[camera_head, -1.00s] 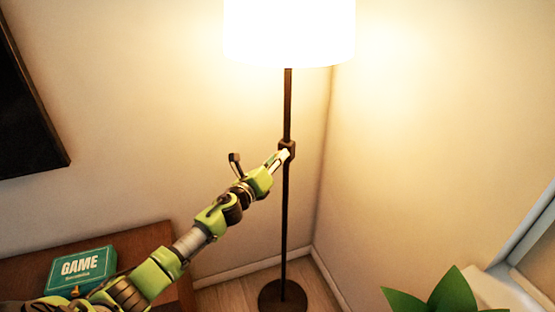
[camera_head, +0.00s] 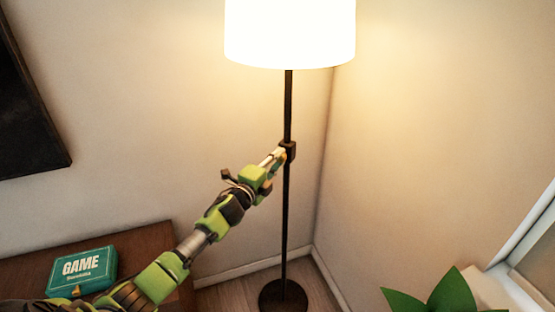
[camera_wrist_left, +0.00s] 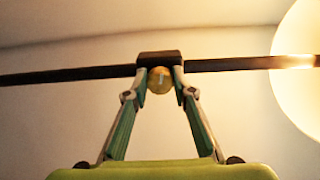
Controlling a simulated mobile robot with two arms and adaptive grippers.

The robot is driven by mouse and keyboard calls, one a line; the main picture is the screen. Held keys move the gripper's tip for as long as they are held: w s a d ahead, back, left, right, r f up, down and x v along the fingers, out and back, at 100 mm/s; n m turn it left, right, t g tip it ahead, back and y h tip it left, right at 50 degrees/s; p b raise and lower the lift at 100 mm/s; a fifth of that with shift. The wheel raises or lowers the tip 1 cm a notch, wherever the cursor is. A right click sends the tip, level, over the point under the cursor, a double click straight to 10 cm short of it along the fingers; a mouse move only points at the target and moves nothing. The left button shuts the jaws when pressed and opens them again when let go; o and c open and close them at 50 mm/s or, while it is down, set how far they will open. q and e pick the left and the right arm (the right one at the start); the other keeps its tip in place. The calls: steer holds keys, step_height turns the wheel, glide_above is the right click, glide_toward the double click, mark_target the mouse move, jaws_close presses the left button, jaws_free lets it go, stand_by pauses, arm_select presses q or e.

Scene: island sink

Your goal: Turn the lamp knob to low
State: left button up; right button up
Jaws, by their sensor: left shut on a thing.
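The floor lamp has a bright white shade (camera_head: 290,35), a thin dark pole (camera_head: 285,220) and a round dark base (camera_head: 283,296). A dark block (camera_head: 290,149) sits partway up the pole. My left gripper (camera_head: 279,156) reaches it from the lower left. In the left wrist view, a round yellowish knob (camera_wrist_left: 160,80) sits in front of the dark block (camera_wrist_left: 160,57). My left gripper's fingers (camera_wrist_left: 160,84) are shut on the knob, one on each side. The lamp is lit. My right gripper is not in view.
A teal game box (camera_head: 82,270) lies on a brown wooden surface (camera_head: 140,246) at lower left. A dark panel (camera_head: 25,105) hangs on the left wall. Green leaves (camera_head: 440,294) stand at lower right. The lamp stands near the room's corner.

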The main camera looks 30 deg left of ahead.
arm_select(q)
steer(key=shift+n, duration=1.1)
steer(key=o, duration=1.1)
steer(key=shift+f, duration=0.1)
steer(key=s, duration=1.2)
steer(key=shift+a, duration=0.25)
